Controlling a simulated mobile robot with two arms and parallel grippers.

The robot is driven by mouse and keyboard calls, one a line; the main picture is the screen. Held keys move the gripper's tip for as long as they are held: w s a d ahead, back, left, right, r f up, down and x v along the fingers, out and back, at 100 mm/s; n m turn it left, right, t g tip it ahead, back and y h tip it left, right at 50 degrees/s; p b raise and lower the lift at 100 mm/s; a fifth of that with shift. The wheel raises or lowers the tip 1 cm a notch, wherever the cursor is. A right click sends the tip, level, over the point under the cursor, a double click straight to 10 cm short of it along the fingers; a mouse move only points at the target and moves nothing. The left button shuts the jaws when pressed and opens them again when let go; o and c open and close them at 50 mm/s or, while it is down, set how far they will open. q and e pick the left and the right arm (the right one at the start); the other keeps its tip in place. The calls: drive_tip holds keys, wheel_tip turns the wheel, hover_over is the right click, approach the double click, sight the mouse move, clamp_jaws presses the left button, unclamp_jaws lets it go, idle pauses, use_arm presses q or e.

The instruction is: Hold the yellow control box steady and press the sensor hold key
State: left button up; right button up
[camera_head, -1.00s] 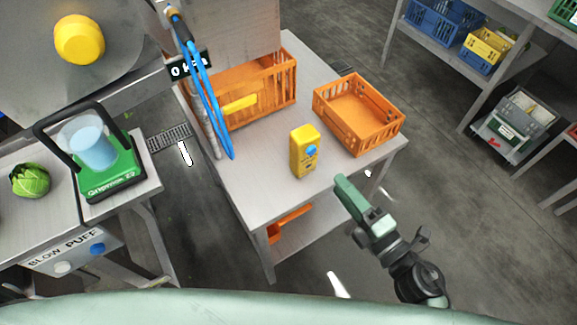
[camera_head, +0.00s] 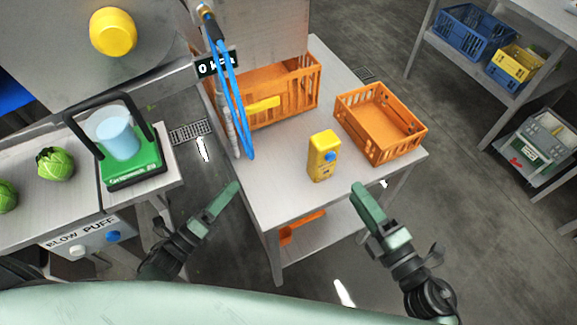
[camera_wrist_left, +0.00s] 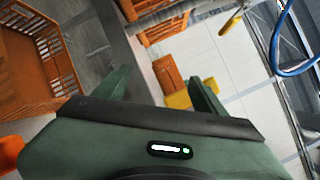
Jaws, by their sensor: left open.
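The yellow control box (camera_head: 322,158) stands upright on the grey metal table, with a blue round button (camera_head: 331,156) on its front face. Smaller marks below the button are too small to read. My left gripper (camera_head: 236,185) is open and empty, left of the box and apart from it, by the table's left edge. Its two spread fingers also show in the left wrist view (camera_wrist_left: 160,85). My right gripper (camera_head: 358,187) is to the right of the box, near the table's front edge, and apart from it. I cannot tell whether its fingers are open.
An orange crate (camera_head: 290,95) stands behind the box, and an open orange crate (camera_head: 378,135) stands to its right. Blue hoses (camera_head: 237,110) hang at the table's left. A green scale (camera_head: 130,170) and cabbages (camera_head: 55,163) sit on the left bench. The tabletop around the box is clear.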

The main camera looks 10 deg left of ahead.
use_arm(q)
wheel_tip(320, 180, up, 4)
drive_tip(key=d+m+h, duration=0.3)
drive_tip(key=m, duration=0.2)
drive_tip(key=m+g+h, duration=0.2)
drive_tip(key=m+g, duration=0.5)
drive_tip(key=m, duration=0.4)
approach(312, 158)
drive_tip(key=x, duration=0.3)
drive_tip(key=shift+w+d+f, duration=0.2)
drive_tip(key=shift+w+f, duration=0.1)
drive_tip(key=shift+w+d+r+m, duration=0.1)
drive_tip(key=shift+w+d+m, duration=0.05)
drive_tip(key=shift+d+m, duration=0.15)
drive_tip(key=shift+x, duration=3.6)
clamp_jaws()
use_arm(e)
drive_tip(key=shift+c, duration=0.3)
clamp_jaws()
